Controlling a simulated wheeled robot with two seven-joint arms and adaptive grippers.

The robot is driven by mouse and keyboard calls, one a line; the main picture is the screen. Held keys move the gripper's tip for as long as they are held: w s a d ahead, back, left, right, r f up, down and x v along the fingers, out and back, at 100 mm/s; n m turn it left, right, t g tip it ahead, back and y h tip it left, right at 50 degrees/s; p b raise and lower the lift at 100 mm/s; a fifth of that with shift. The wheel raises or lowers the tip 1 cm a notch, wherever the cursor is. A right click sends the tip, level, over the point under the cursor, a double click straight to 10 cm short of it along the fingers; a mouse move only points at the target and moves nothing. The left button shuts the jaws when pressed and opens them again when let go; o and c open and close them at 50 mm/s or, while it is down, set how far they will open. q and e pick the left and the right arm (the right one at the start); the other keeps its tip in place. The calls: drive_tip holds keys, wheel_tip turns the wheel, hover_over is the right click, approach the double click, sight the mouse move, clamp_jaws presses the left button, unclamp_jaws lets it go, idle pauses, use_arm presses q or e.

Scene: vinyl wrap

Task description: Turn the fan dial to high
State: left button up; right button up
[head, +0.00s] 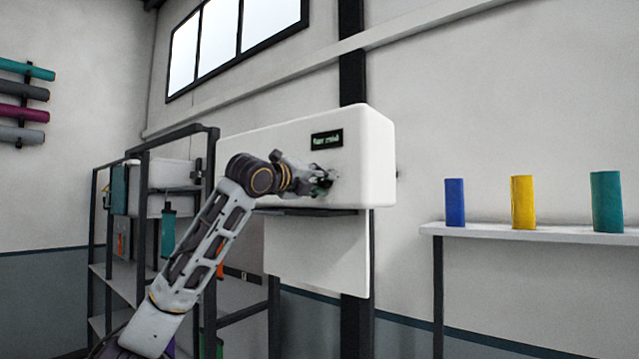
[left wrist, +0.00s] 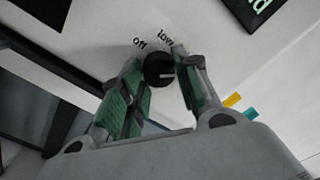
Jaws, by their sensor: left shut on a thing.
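The fan dial (left wrist: 158,69) is a round black knob with a pale pointer line, on the front of a white wall unit (head: 270,140). In the left wrist view the labels "off" and "low" show above it; a "high" label is not visible. The pointer line aims to the right in that view. My left gripper (head: 325,182) is at the unit's front face, below its dark label plate (head: 327,140). In the left wrist view its green-padded fingers (left wrist: 157,80) are shut on the dial from both sides. My right gripper is not in view.
A shelf (head: 500,232) at right holds blue (head: 455,203), yellow (head: 523,203) and teal (head: 606,202) cylinders. A dark-framed rack (head: 150,145) stands at left behind my left arm. A white panel (head: 330,255) hangs below the unit. Coloured rolls (head: 25,112) are on the left wall.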

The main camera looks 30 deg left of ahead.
use_arm(q)
drive_tip(key=m, duration=0.4)
drive_tip(key=shift+w+f+m, duration=0.15)
drive_tip(key=shift+f+m, duration=0.2)
drive_tip(key=shift+m, duration=0.05)
drive_tip(key=shift+d, duration=0.1)
drive_tip(key=o, duration=1)
drive_tip(key=shift+r, duration=0.1)
drive_tip(key=shift+s+r, duration=0.1)
drive_tip(key=shift+s, duration=0.1)
drive_tip(key=shift+s, duration=0.1)
drive_tip(key=shift+s+a, duration=0.25)
drive_tip(key=shift+s, duration=0.55)
drive_tip(key=shift+s+a, duration=0.15)
drive_tip(key=shift+s, duration=2.35)
drive_tip(key=shift+s+a, duration=0.15)
drive_tip(key=shift+s, duration=2.35)
